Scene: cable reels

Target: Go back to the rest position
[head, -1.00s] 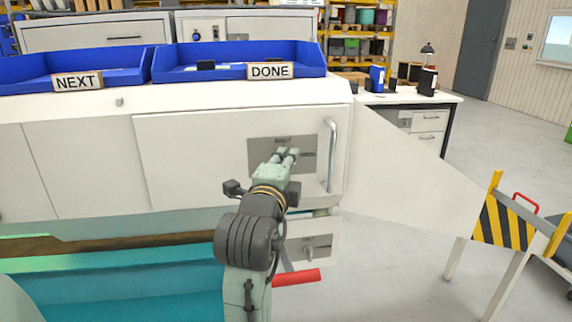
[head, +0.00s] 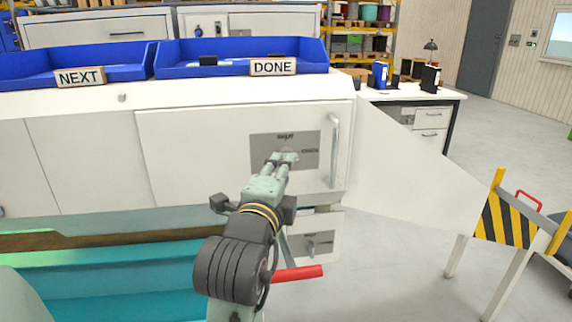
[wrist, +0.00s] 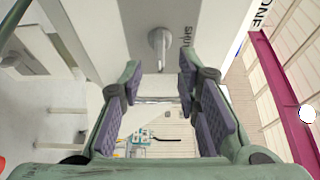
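My gripper (head: 285,156) is in front of the white cabinet door (head: 195,150), at the door's grey label plate (head: 305,146) in the picture. In the wrist view, my gripper (wrist: 159,76) has its two fingers well apart with nothing between them. The vertical metal door handle (head: 334,150) is to the right of the gripper in the head view. The door looks closed.
Blue trays marked NEXT (head: 80,78) and DONE (head: 273,67) stand on the cabinet top. A teal bin (head: 110,275) is below at the left. A red bar (head: 298,273) is beneath my arm.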

